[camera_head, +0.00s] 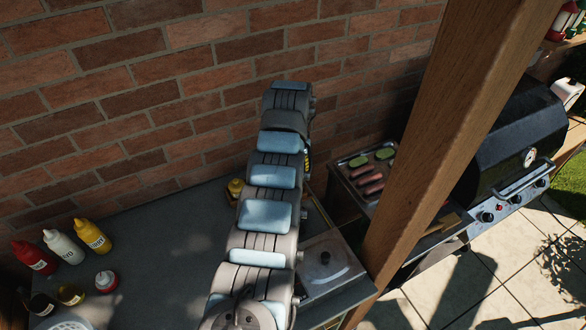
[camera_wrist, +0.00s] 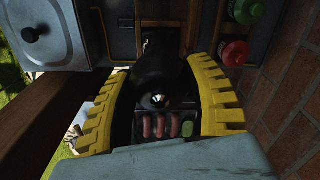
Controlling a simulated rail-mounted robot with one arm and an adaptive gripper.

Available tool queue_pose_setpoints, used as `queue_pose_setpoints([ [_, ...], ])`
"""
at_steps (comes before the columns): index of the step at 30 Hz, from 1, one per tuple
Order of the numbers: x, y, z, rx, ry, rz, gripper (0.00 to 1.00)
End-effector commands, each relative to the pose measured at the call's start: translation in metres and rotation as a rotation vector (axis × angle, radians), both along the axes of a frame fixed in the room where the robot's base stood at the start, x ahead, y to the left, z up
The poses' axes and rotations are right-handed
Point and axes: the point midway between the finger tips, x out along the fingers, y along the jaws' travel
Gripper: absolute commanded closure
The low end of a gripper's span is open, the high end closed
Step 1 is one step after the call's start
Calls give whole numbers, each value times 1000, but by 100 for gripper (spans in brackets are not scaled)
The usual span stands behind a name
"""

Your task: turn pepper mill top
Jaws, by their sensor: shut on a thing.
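In the wrist view, the dark pepper mill (camera_wrist: 165,72) stands between the two yellow ribbed fingers of my gripper (camera_wrist: 157,66). A small shiny silver knob (camera_wrist: 158,98) shows at its near end. The fingers are shut on the mill, one along each side. The mill's far end runs into shadow, so its base is hard to make out. In the head view, my own arm covers the mill and most of the gripper.
A tray of sausages and green slices (camera_head: 371,175) lies right of my arm, beside a wooden post (camera_head: 455,130) and a black grill (camera_head: 515,125). A lidded metal box (camera_head: 325,265) is near. Sauce bottles (camera_head: 62,246) stand left. A brick wall (camera_head: 130,90) closes the back.

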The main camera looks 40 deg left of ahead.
Motion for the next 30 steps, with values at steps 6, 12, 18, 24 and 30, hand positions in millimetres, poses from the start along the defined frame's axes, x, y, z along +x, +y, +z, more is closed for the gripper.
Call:
queue_pose_setpoints([
  [6, 0, 0, 0, 0, 0, 2, 82],
  [12, 0, 0, 0, 0, -1, 5, 82],
  [18, 0, 0, 0, 0, -1, 6, 82],
  [24, 0, 0, 0, 0, 0, 8, 35],
  [30, 0, 0, 0, 0, 0, 8, 15],
])
